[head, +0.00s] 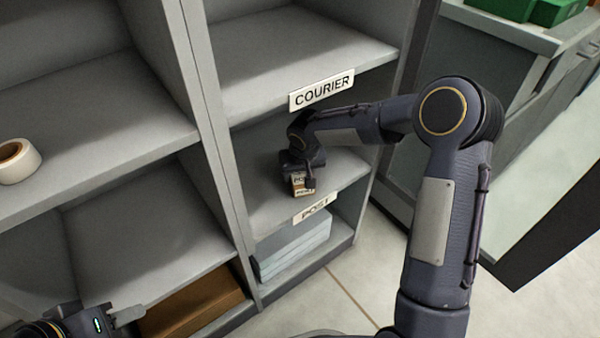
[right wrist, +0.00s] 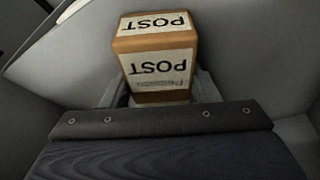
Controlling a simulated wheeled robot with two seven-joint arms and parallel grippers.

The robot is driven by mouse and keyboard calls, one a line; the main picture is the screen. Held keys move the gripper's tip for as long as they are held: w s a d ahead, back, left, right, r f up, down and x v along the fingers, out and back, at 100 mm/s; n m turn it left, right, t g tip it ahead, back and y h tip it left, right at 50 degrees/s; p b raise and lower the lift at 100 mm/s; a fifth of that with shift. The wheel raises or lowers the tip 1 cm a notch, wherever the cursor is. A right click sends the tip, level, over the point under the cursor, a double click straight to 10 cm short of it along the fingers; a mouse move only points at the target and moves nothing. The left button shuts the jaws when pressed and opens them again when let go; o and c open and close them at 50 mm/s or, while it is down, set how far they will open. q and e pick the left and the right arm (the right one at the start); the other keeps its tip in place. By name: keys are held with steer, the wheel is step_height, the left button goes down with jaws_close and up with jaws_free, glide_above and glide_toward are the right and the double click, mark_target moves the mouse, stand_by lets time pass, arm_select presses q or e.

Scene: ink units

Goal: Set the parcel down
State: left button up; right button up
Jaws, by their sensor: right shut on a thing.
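The parcel (head: 302,187) is a small brown box with white labels reading POST. It is at the shelf (head: 262,209) whose front edge carries the POST sign (head: 315,209). My right gripper (head: 301,180) is shut on the parcel, reaching in under the COURIER shelf. The right wrist view shows the parcel (right wrist: 155,62) between the fingers, its lettering upside down. I cannot tell whether its base touches the shelf. My left gripper (head: 126,315) is low at the left, far from the parcel, and partly cut off; its opening is unclear.
The shelf above carries a COURIER sign (head: 321,90). A blue-grey stack (head: 293,247) lies on the shelf below. A tape roll (head: 17,161) and a brown box (head: 190,304) are in the left bay. An upright divider (head: 205,105) separates the bays.

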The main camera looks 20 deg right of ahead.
mark_target(301, 175)
steer(key=o, duration=1.1)
steer(key=shift+r+p, duration=0.45)
steer(key=shift+r, duration=0.05)
steer(key=v, duration=0.1)
steer(key=p+v, duration=0.1)
steer(key=v, duration=0.1)
steer(key=shift+s, duration=0.25)
steer(key=s, duration=1.1)
steer(key=s+d+r+m, duration=0.2)
steer(key=s+d+r, duration=0.3)
steer(key=s+r, duration=0.4)
steer(key=s+a+r+t+y, duration=0.2)
steer(key=s+r+y, duration=0.1)
steer(key=s, duration=0.8)
steer(key=shift+s+a+n+y, duration=0.15)
steer(key=shift+s+n+y, duration=0.1)
steer(key=shift+n+y, duration=0.2)
